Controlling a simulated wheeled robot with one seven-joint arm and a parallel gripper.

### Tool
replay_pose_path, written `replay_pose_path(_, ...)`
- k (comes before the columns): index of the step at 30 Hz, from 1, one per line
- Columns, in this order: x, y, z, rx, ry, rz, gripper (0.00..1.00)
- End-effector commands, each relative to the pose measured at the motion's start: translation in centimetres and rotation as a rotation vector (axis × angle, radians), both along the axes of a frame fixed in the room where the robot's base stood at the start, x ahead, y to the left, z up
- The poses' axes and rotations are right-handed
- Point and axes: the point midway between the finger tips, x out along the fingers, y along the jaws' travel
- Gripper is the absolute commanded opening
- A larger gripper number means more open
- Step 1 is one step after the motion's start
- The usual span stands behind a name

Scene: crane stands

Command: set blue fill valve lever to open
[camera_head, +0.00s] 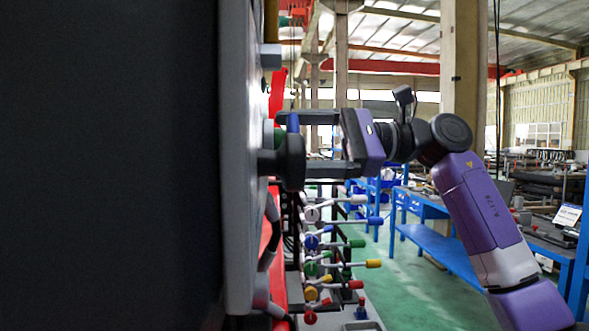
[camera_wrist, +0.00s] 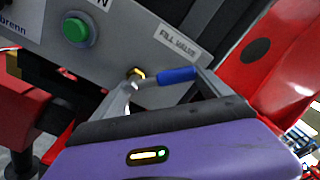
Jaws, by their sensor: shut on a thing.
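The blue fill valve lever (camera_wrist: 178,75) shows in the wrist view, below a plate marked FILL VALVE (camera_wrist: 180,38). Its blue sleeve points right from a brass-coloured hub (camera_wrist: 136,76). My gripper (camera_wrist: 165,84) has one finger on each side of the lever and is shut on it, with the fingers well apart. In the head view my gripper (camera_head: 304,143) reaches left to the panel, seen edge-on. A blue piece, likely the lever's end (camera_head: 293,122), shows by the upper finger. The contact itself is partly hidden.
A green push button (camera_wrist: 76,29) sits left of the valve on the grey panel (camera_head: 237,150). Red parts (camera_wrist: 285,60) flank it. Below my gripper are several coloured levers (camera_head: 325,243). Blue workbenches (camera_head: 440,250) stand behind on open green floor.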

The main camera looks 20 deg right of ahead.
Motion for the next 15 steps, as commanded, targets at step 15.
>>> replay_pose_path(15, -1.3, 0.3, 1.0, -0.150, -0.459, -0.001, 0.15)
